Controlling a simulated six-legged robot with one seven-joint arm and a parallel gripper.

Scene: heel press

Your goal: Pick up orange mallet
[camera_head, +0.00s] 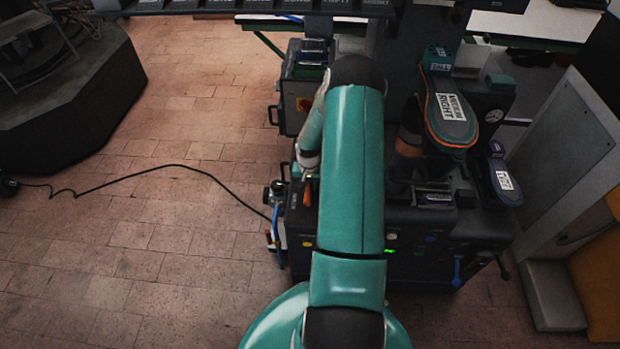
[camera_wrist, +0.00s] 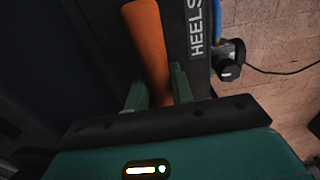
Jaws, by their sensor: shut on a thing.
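The orange mallet (camera_wrist: 148,35) shows in the wrist view as a smooth orange handle running up from between the green fingers to the top edge. My gripper (camera_wrist: 160,86) is shut on this handle, one finger on each side. The mallet's head is not visible in the wrist view. In the head view my arm covers the middle of the picture and the gripper cannot be made out. A small orange patch (camera_head: 307,191) shows at the arm's left edge, but I cannot tell whether it is the mallet.
A dark panel labelled HEELS (camera_wrist: 196,28) stands close to the right of the handle. A black cable (camera_head: 150,168) crosses the brick floor (camera_head: 130,250), which is otherwise open at left.

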